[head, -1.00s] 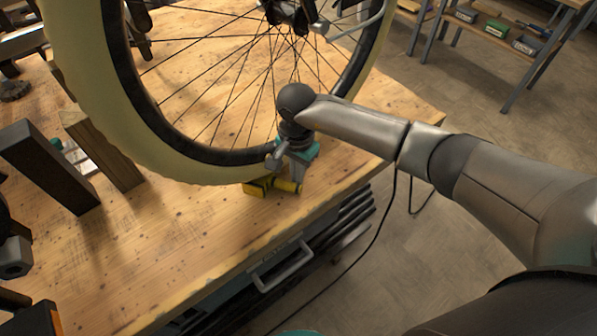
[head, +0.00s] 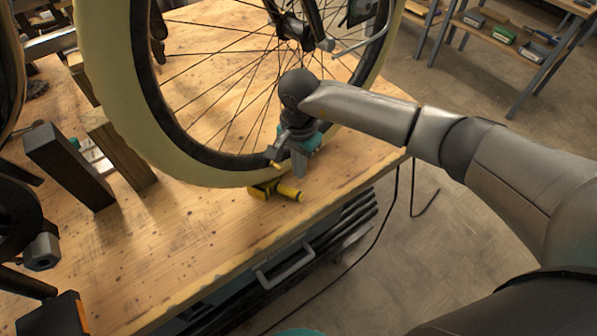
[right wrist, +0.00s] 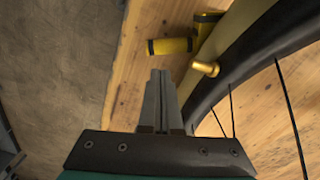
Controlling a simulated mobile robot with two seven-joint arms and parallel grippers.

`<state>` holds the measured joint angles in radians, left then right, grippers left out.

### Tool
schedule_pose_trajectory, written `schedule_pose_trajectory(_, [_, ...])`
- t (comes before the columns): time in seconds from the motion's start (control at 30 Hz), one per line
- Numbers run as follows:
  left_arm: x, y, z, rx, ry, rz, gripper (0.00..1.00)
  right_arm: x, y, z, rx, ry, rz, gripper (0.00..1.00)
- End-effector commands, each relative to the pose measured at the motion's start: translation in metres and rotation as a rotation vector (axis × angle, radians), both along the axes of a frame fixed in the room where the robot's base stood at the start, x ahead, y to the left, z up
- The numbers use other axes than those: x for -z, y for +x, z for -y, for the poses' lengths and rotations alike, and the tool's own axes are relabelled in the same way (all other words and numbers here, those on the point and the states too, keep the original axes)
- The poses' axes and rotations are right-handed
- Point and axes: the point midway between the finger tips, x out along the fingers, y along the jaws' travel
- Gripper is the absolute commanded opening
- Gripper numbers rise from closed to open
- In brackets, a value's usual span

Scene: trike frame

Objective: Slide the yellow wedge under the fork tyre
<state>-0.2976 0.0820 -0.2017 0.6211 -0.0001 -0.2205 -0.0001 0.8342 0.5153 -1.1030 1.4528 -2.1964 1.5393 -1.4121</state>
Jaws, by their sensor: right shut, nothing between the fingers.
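The yellow wedge (head: 288,192), with black parts, lies on the bench at the foot of the cream fork tyre (head: 185,165). Its inner end is against the tyre or partly beneath it; I cannot tell how far. In the right wrist view, the wedge's bar (right wrist: 170,46) lies beyond my fingertips, and its other part meets the tyre (right wrist: 232,35). My right gripper (head: 299,172) is shut and empty, close beside the wheel and just behind the wedge in the head view. In the right wrist view its closed fingertips (right wrist: 160,74) appear apart from the wedge. My left gripper is out of view.
The wooden bench's front edge (head: 225,283) runs close to the wedge. A brass valve stem (right wrist: 206,68) sticks out of the rim near my fingers. A dark block (head: 68,165) and a wooden block (head: 122,150) stand left of the wheel. The front middle of the bench is clear.

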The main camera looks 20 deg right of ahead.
Motion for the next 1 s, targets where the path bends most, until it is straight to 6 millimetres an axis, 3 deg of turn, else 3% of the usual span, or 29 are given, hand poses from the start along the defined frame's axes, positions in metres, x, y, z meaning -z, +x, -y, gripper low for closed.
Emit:
schedule_pose_trajectory(0.03, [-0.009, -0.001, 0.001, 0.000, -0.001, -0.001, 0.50, -0.013, 0.001, 0.001, 0.001, -0.001, 0.001, 0.00])
schedule_pose_trajectory(0.2, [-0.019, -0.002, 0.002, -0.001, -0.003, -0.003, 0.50, -0.031, 0.003, 0.001, 0.003, -0.001, 0.000, 0.00])
schedule_pose_trajectory(0.67, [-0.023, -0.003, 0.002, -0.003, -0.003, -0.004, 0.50, -0.038, 0.003, 0.002, 0.006, 0.000, -0.002, 0.00])
schedule_pose_trajectory(0.87, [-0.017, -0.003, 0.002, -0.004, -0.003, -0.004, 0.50, -0.037, 0.003, 0.003, 0.051, 0.013, 0.006, 0.23])
schedule_pose_trajectory(1.0, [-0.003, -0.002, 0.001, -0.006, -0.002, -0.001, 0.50, -0.037, 0.002, 0.008, 0.184, 0.055, 0.027, 0.38])
